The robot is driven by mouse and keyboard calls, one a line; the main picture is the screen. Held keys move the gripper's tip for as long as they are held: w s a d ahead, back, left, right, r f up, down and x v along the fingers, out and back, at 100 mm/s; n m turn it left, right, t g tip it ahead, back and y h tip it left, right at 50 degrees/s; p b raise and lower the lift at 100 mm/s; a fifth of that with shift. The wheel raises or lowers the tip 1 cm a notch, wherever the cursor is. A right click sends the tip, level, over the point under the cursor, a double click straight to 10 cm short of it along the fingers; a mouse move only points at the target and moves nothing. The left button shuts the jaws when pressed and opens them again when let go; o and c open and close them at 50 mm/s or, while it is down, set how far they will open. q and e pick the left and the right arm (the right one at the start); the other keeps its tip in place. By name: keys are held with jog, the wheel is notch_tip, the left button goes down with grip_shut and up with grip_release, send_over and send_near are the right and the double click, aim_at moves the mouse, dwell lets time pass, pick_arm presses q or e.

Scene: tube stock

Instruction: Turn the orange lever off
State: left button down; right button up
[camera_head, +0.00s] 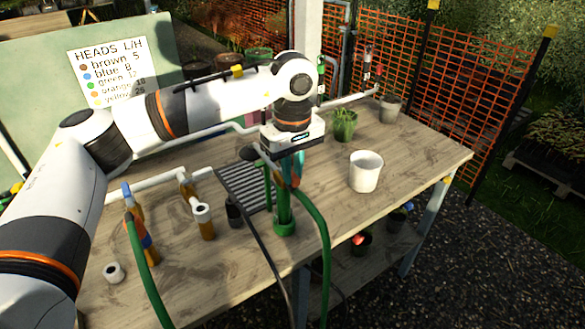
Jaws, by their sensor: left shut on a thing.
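My left gripper (286,168) points down over the middle of the table and is shut on an upright green thing (283,200), whose upper part the fingers partly hide. A small orange-red and teal piece (298,168) shows right beside the fingers; I cannot tell whether it is a lever. The green thing's foot is in a green cup or collar (284,229) on the table. Another upright fitting with orange and blue parts (147,242) stands at the left on the table. I cannot tell for sure which piece is the orange lever. My right gripper is not in view.
Green hoses (322,235) hang over the front edge of the wooden table (410,165). A white pot (365,171) and a potted plant (344,124) stand to the right. A dark slatted tray (243,187) lies left of the gripper. White pipes run behind. The table's right part is mostly clear.

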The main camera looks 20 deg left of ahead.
aim_at(293, 175)
pick_arm(q)
jog(key=c, duration=1.4)
grip_release()
jog(key=shift+o, duration=0.2)
jog(key=shift+r, duration=0.1)
notch_tip(293, 175, up, 12)
jog(key=b, duration=0.2)
jog(key=shift+s, duration=0.1)
